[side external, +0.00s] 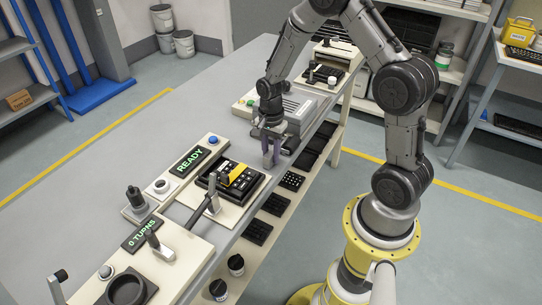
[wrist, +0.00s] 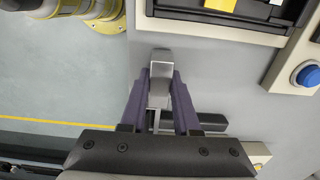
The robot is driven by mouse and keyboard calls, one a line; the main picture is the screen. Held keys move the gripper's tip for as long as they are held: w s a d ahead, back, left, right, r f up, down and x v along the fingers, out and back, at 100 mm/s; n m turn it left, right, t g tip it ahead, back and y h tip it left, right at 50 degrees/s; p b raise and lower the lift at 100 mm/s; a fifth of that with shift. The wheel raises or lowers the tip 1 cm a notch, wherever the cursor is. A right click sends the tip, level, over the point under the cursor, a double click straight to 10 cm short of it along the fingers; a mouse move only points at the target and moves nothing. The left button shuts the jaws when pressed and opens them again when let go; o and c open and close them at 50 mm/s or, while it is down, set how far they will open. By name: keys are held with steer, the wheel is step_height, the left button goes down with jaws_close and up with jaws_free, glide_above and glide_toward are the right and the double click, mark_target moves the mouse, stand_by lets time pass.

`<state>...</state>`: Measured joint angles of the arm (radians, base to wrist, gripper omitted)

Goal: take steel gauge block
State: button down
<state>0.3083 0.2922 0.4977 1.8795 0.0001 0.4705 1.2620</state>
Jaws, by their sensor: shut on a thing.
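The steel gauge block (wrist: 160,70) is a bright silver bar between the two purple fingers of my gripper (wrist: 160,88) in the wrist view. The fingers are shut on it, one on each side, and its end shows past the fingertips. In the side view my gripper (side external: 270,155) points down low over the grey bench top, near the bench's right edge. The block is too small and covered there to make out clearly. Whether it touches the bench I cannot tell.
A black keypad fixture (side external: 230,182) with a yellow piece sits in front of the gripper, beside a green READY sign (side external: 189,160). A blue button (side external: 213,140) is near it. A dark bar (wrist: 208,122) lies beside the fingers. Bare bench top (side external: 225,128) lies left of the gripper.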

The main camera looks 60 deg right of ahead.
mark_target(271, 152)
steer(key=shift+r, duration=0.1)
steer(key=shift+r, duration=0.55)
step_height(271, 152, up, 2)
steer(key=shift+r, duration=0.15)
steer(key=s+a+r, duration=0.4)
steer(key=s+r, duration=0.5)
steer(key=s, duration=0.4)
steer(key=shift+s+a+r, duration=0.15)
steer(key=shift+s+r, duration=0.05)
steer(key=c, duration=1.4)
jaws_free()
jaws_close()
